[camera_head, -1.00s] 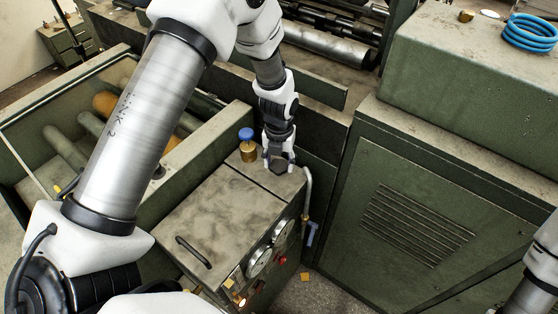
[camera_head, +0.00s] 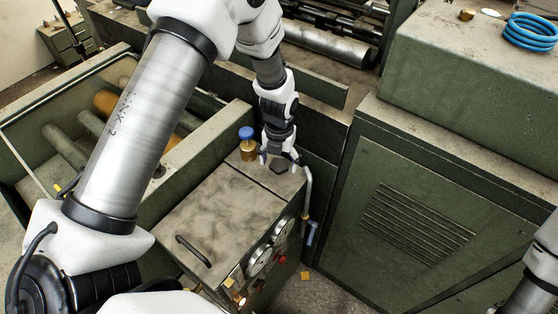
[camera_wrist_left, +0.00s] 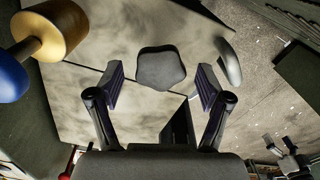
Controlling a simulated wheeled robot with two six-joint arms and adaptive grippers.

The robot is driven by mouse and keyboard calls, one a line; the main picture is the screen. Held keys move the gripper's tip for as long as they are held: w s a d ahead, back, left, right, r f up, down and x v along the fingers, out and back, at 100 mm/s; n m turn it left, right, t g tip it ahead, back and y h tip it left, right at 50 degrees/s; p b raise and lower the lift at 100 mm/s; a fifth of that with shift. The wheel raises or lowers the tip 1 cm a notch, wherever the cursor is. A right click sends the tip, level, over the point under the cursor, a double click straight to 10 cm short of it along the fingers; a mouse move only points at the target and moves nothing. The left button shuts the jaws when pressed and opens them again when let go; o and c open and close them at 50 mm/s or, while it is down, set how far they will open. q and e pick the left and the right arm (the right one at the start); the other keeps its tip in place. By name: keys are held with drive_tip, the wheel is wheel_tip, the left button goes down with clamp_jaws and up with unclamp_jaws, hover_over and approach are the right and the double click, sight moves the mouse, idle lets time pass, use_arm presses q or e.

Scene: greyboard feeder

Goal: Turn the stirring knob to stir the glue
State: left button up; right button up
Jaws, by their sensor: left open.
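The stirring knob, a dark, lobed knob (camera_head: 280,167), sits on top of the glue box (camera_head: 215,215), near its far right corner. In the left wrist view the knob (camera_wrist_left: 161,68) is just beyond and between the fingertips. My left gripper (camera_head: 281,158) is open above the knob, with fingers spread to either side and a visible gap to it; the fingers also show in the left wrist view (camera_wrist_left: 160,82). The knob's underside is hidden. A small two-pronged shape at the lower right of the wrist view looks like my right gripper (camera_wrist_left: 284,150), too small to read.
A brass fitting with a blue cap (camera_head: 247,143) stands left of my left gripper. A bent grey pipe (camera_head: 308,185) runs down at the right edge of the box. Gauges (camera_head: 259,262) are on its front, and a dark handle (camera_head: 193,252) is on top. A green cabinet (camera_head: 420,210) stands right.

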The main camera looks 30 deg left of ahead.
sight(279, 164)
use_arm(q)
wheel_tip(279, 164, up, 12)
idle(0.4)
